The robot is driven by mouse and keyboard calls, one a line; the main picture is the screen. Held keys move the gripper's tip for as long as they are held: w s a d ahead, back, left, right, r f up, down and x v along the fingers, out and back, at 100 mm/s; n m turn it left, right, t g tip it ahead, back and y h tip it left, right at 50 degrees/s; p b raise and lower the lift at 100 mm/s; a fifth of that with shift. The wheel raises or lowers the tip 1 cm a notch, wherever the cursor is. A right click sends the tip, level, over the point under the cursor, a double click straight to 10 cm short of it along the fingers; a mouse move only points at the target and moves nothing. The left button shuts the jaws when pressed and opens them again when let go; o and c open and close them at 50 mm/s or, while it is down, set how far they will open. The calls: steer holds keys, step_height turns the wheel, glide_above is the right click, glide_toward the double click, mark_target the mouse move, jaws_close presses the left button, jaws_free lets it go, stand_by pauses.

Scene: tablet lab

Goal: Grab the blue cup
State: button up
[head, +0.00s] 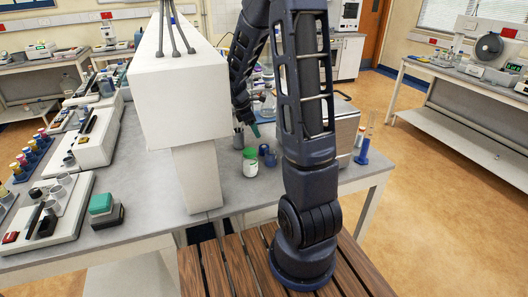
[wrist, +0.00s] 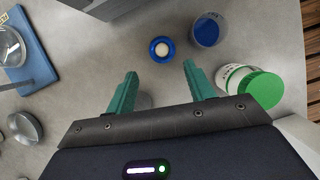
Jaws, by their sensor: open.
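In the wrist view, a small round blue item (wrist: 154,53) with a pale centre sits on the grey bench, just beyond the gap between my fingertips. Right of it stands a wider cup (wrist: 206,31) with a blue inside and a greyish rim. I cannot tell for sure which is the blue cup. In the head view, two small blue items (head: 270,160) stand close together beside my arm. My gripper (wrist: 159,69) is open, with teal fingers and nothing between the tips. It also shows in the head view (head: 256,131), partly hidden by my arm.
A white jar with a green lid (wrist: 262,89) stands close to the right finger. A grey box-like object (wrist: 108,5) lies at the top. Glassware and a blue board (wrist: 27,55) are at the left. A blue-based cylinder (head: 362,156) stands near the bench's right edge.

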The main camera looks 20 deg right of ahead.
glide_above(264, 147)
steer(key=a, duration=0.2)
steer(key=f, duration=0.5)
steer(key=shift+s+a, duration=0.1)
steer(key=shift+s, duration=0.2)
steer(key=shift+x, duration=2.65)
steer(key=shift+s+a, duration=0.1)
steer(key=shift+s, duration=0.05)
steer(key=c, duration=0.8)
steer(key=shift+o, duration=0.2)
